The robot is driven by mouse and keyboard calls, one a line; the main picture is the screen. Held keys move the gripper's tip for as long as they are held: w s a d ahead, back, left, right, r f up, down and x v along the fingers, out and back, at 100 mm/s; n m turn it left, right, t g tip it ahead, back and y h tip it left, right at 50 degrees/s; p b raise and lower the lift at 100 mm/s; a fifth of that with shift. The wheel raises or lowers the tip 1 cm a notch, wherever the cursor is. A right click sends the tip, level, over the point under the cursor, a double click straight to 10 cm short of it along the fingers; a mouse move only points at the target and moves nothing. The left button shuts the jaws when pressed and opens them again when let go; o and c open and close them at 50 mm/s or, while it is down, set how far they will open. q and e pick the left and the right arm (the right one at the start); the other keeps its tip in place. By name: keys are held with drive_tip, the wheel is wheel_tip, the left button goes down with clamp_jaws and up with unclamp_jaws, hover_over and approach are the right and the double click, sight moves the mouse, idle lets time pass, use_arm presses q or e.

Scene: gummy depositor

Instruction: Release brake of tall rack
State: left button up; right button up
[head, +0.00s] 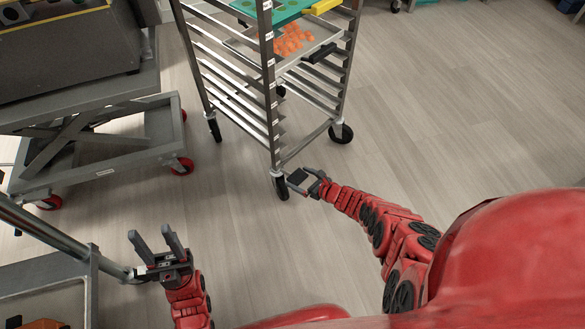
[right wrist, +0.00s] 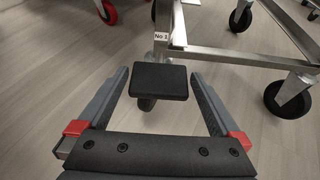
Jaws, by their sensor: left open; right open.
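The tall rack (head: 269,95) stands on black casters at the top middle of the head view. Its near caster (head: 281,188) is beside my right gripper (head: 301,181). In the right wrist view, a flat black brake pedal (right wrist: 159,81) lies between the open fingers of my right gripper (right wrist: 159,76), with a gap on each side. The caster wheel (right wrist: 147,104) below it is mostly hidden by the pedal. The rack post (right wrist: 163,35) above carries a "No 1" label. My left gripper (head: 151,233) is open and empty at the lower left, away from the rack.
The rack holds a tray of orange pieces (head: 293,40) and a green tray (head: 278,9) above it. A grey lift cart (head: 100,145) with red casters stands at left. Another metal cart (head: 92,285) is beside my left gripper.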

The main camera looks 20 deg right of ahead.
drive_tip(key=p+v, duration=0.7)
drive_tip(key=v, duration=0.4)
drive_tip(key=shift+s+d+r, duration=0.2)
drive_tip(key=shift+s, duration=0.1)
